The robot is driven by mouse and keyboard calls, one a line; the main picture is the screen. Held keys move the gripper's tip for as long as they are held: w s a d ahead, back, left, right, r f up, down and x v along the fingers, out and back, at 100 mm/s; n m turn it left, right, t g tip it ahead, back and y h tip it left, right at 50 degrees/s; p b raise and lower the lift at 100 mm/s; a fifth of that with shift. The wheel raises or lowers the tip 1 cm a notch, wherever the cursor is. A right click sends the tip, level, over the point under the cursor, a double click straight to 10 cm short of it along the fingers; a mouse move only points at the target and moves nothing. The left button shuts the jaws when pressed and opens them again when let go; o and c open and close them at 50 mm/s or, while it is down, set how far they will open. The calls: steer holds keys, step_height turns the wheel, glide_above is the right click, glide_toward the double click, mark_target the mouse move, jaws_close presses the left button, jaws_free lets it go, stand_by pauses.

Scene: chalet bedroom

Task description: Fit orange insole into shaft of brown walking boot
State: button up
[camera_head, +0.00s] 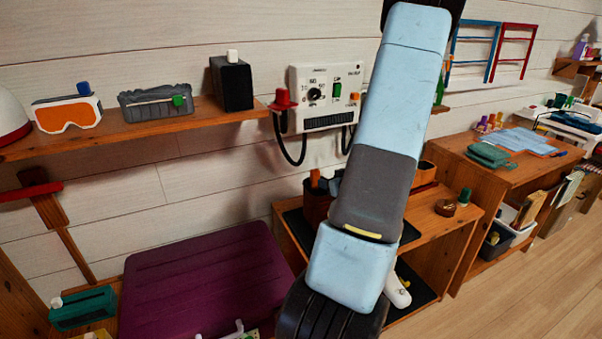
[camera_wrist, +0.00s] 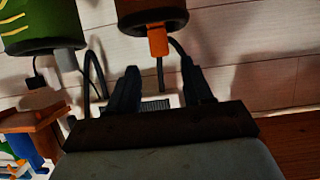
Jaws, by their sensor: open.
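In the wrist view, the brown boot's shaft (camera_wrist: 148,10) shows upside down at the top, with a dark rim. The orange insole (camera_wrist: 158,41) is a short tab at that rim; how deep it sits I cannot tell. My gripper (camera_wrist: 161,84) is open and empty. Its two dark fingers point towards the insole, apart from it, with the tab roughly between them. In the head view, a dark brown upright shape (camera_head: 317,207) with an orange tip (camera_head: 315,178), apparently the boot and insole, stands left of my arm.
A green boot-like shaft with yellow marks (camera_wrist: 40,20) and a grey tab is beside the brown one. A wall panel with dial and cables (camera_head: 325,97) hangs behind. A purple case (camera_head: 205,280) is at lower left; a wooden shelf (camera_head: 140,128) runs above it.

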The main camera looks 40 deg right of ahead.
steer(key=w+a+r+n+g+h, duration=0.1)
steer(key=a+r+g, duration=0.1)
steer(key=a+r, duration=0.65)
steer(key=w+a+r+n+g, duration=0.1)
steer(key=w+a+r+g, duration=0.15)
steer(key=a+r, duration=0.6)
steer(key=s+a+r+g+y, duration=0.1)
steer(key=s+a+r+y, duration=0.1)
steer(key=s+a+r, duration=0.3)
steer(key=s+a+r+g+y, duration=0.1)
steer(key=s+a+r, duration=0.3)
steer(key=s+a, duration=1)
steer(key=shift+a+r+n+g+y, duration=0.3)
steer(key=shift+a+r+g+y, duration=0.1)
steer(key=shift+y, duration=0.2)
